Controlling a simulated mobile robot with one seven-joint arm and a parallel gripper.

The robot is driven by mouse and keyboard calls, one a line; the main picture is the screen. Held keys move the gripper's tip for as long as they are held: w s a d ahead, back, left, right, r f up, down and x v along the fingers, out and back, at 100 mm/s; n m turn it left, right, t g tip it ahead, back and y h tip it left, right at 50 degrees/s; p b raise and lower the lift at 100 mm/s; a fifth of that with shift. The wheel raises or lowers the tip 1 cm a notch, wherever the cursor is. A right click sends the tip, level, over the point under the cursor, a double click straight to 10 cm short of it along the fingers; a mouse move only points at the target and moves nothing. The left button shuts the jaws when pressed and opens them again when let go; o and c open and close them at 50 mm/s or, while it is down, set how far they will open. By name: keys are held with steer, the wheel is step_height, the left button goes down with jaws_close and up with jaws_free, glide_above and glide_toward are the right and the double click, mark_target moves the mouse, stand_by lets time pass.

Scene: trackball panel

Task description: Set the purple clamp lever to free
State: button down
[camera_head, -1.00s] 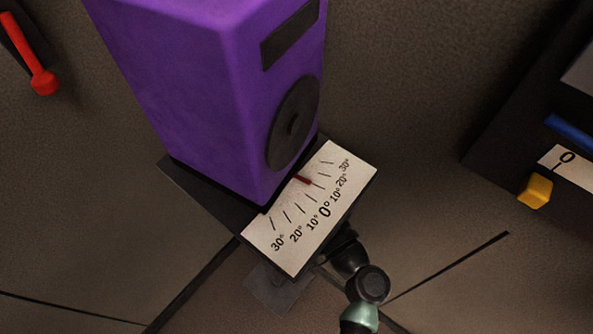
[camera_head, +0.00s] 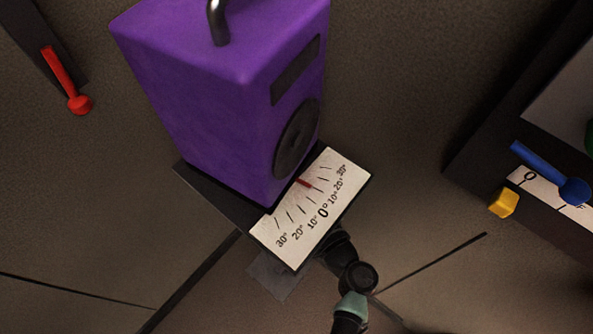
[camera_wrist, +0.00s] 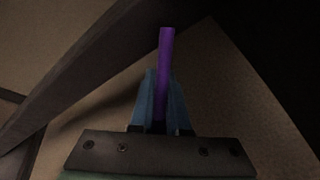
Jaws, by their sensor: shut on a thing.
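The purple clamp lever (camera_wrist: 166,48) shows in the wrist view as a straight purple bar. It stands between the two bluish fingers of my gripper (camera_wrist: 161,85), which is shut on it, and its far end sticks out past the fingertips. In the head view the lever and my gripper are hidden; only part of my arm shows, below the dial plate. The purple box (camera_head: 225,100) stands on a dark base behind a white angle scale (camera_head: 290,235). A red pointer (camera_head: 304,183) lies near the scale's middle marks.
A red lever (camera_head: 64,78) is on a dark strip at the upper left. At the right, a dark panel carries a blue lever (camera_head: 548,170), a yellow block (camera_head: 503,202) and a white scale marked 0. In the wrist view a dark beam (camera_wrist: 95,60) runs diagonally beside the fingers.

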steer(key=shift+s+a+f+m+g+p, duration=0.15)
steer(key=shift+s+f+m+g+p, duration=0.15)
steer(key=shift+m+p, duration=0.5)
steer(key=shift+f, duration=0.1)
steer(key=c, duration=0.9)
jaws_free()
steer(key=shift+b, duration=0.35)
